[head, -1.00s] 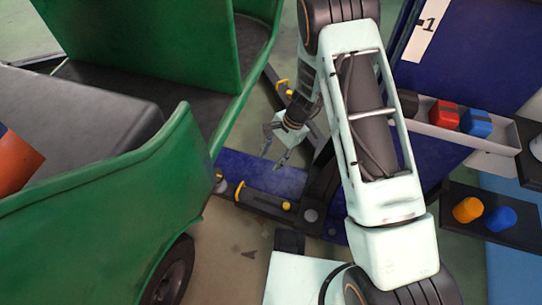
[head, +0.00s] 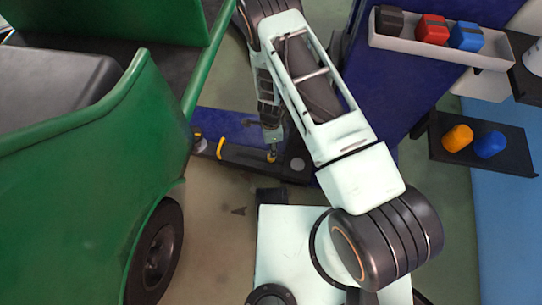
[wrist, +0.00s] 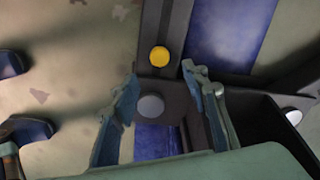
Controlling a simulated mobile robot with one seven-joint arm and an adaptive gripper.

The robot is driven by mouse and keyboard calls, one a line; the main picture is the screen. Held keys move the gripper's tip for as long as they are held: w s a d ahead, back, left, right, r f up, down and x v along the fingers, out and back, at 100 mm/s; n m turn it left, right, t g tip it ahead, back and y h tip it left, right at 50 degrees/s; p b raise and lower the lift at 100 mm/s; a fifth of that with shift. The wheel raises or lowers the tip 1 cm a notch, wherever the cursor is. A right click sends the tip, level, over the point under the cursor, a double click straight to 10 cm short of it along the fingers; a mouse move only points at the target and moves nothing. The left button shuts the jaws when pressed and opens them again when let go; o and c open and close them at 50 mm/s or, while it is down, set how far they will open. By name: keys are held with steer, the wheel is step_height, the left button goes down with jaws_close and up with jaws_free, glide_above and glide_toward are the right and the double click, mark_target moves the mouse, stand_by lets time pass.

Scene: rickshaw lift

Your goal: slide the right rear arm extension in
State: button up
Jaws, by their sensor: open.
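The dark rear arm extension (head: 240,158) of the lift lies low beside the blue lift base, its outer end towards the green rickshaw (head: 90,170). It has a yellow upright handle (head: 220,148) near that end and a yellow knob (head: 271,157) nearer the inner end. My gripper (head: 272,148) points down over the knob. In the wrist view the knob (wrist: 159,57) shows just beyond and between the fingertips of my open gripper (wrist: 160,74). I see no contact with the knob. A grey round cap (wrist: 151,106) lies between the fingers.
The rickshaw's rear wheel (head: 158,255) stands left of the lift. A blue post (head: 375,85) rises at the right. A white tray (head: 400,43) holds black, red and blue blocks. A dark shelf (head: 510,150) carries yellow and blue pieces. Open floor lies below the extension.

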step_height(320, 180, down, 9)
steer(key=b, duration=0.3)
steer(key=shift+c, duration=0.6)
jaws_close()
